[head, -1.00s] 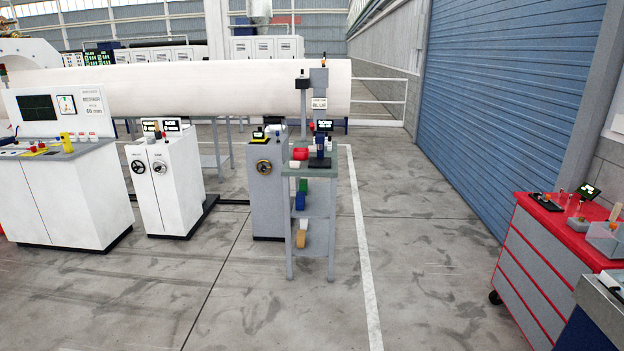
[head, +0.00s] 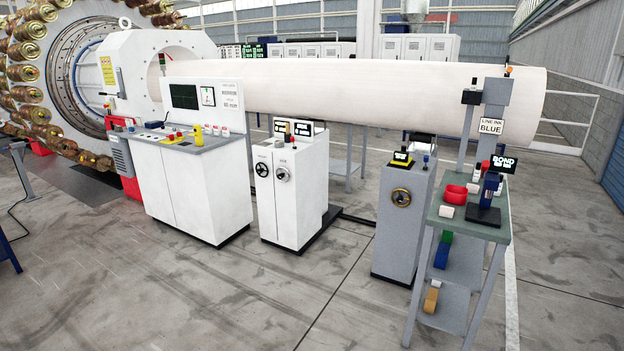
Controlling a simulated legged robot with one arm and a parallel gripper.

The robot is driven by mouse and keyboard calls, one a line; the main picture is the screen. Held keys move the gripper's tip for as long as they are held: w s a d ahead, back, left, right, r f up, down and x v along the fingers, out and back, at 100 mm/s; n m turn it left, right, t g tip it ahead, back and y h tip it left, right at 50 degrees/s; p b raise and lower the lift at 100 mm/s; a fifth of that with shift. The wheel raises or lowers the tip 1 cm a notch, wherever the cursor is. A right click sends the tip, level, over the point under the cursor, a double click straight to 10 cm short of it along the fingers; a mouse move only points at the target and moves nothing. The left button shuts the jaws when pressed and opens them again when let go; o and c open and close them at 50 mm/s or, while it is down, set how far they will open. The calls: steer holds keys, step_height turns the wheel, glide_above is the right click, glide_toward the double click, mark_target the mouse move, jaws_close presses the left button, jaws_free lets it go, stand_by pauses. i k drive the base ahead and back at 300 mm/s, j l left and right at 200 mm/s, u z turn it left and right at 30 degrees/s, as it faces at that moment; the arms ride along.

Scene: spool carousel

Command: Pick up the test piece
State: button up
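I cannot single out the test piece by sight. A grey-legged stand (head: 448,212) with a green top is at the right in the head view. My gripper is not in view.
A grey cabinet (head: 402,225) with a handwheel stands left of the stand. Further left are a white two-knob cabinet (head: 288,190) and a white control console (head: 195,175). A large white pipe (head: 330,98) runs behind them to the spool carousel (head: 60,75). The foreground floor (head: 250,300) is clear.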

mark_target(445, 212)
steer(key=i+j+z, duration=0.1)
steer(key=i+z, duration=0.15)
steer(key=i, duration=0.25)
steer(key=i+j+z, duration=0.25)
steer(key=i, duration=0.25)
steer(key=i+j+z, duration=0.3)
steer(key=i, duration=0.15)
steer(key=i+j+z, duration=0.25)
steer(key=i+z, duration=0.25)
steer(key=i+j+z, duration=0.45)
steer(key=k, duration=0.05)
